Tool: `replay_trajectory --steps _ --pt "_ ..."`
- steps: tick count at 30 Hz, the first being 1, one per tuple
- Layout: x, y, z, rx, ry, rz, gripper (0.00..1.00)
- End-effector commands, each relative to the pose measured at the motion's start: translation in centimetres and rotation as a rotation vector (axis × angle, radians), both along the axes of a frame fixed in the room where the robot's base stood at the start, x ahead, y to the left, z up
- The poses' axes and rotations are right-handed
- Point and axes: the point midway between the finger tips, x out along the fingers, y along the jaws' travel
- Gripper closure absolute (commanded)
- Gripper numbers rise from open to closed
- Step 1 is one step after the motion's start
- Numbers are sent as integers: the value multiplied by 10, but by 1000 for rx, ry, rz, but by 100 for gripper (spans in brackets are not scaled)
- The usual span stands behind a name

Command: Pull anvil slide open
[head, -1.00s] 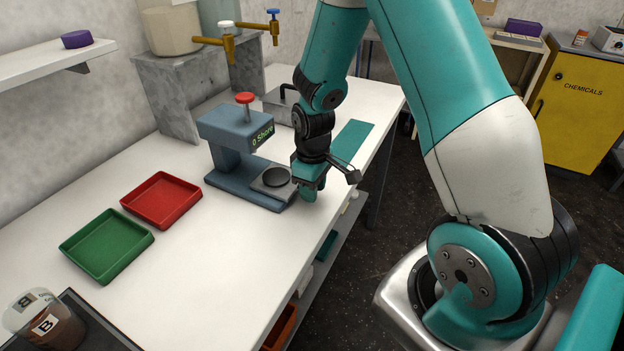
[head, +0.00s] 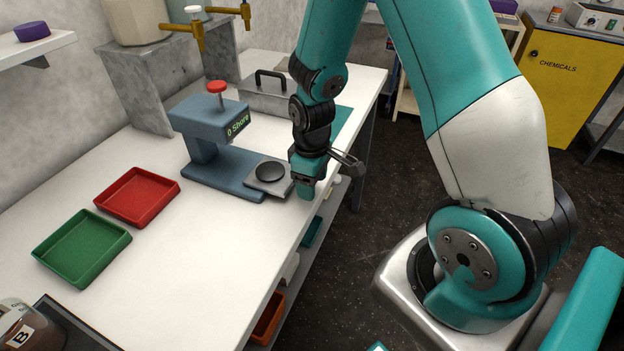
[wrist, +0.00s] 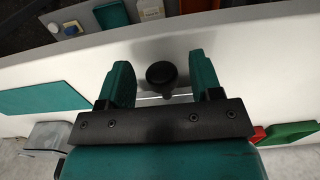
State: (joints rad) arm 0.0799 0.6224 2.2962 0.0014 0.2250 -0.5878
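The blue-grey Shore tester (head: 208,118) stands on the white bench, with a red knob on top. Its anvil slide (head: 248,178) is a light metal plate carrying a black disc, and sticks out past the tester's base toward the bench's front edge. My gripper (head: 305,190) points down at the slide's outer end. In the wrist view my gripper (wrist: 160,80) has its teal fingers apart, with a small round black knob (wrist: 160,73) between them. Gaps show on both sides of the knob. The slide's outer end is partly hidden behind my gripper in the head view.
A red tray (head: 137,190) and a green tray (head: 82,242) lie left of the tester. A metal box with a black handle (head: 270,90) stands behind. A teal mat (head: 343,120) lies behind my gripper. Shelves with bins hang below the bench edge.

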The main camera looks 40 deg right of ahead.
Motion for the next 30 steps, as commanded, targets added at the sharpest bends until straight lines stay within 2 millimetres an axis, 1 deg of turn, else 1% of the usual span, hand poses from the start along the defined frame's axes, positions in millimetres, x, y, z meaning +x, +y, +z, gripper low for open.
replay_trajectory --steps 2,5,8,11,18,21,25,30 --pt "0 0 1 0 -1 0 41" --pt "1 0 8 0 -4 0 41" --pt "2 0 23 1 -8 0 41" --pt "2 0 46 0 -10 0 41" --pt "2 -1 109 0 -9 -1 41" --pt "1 -1 132 0 -8 -1 41" --pt "1 -1 155 0 -4 -1 41" --pt "0 -1 171 0 -1 -1 41"
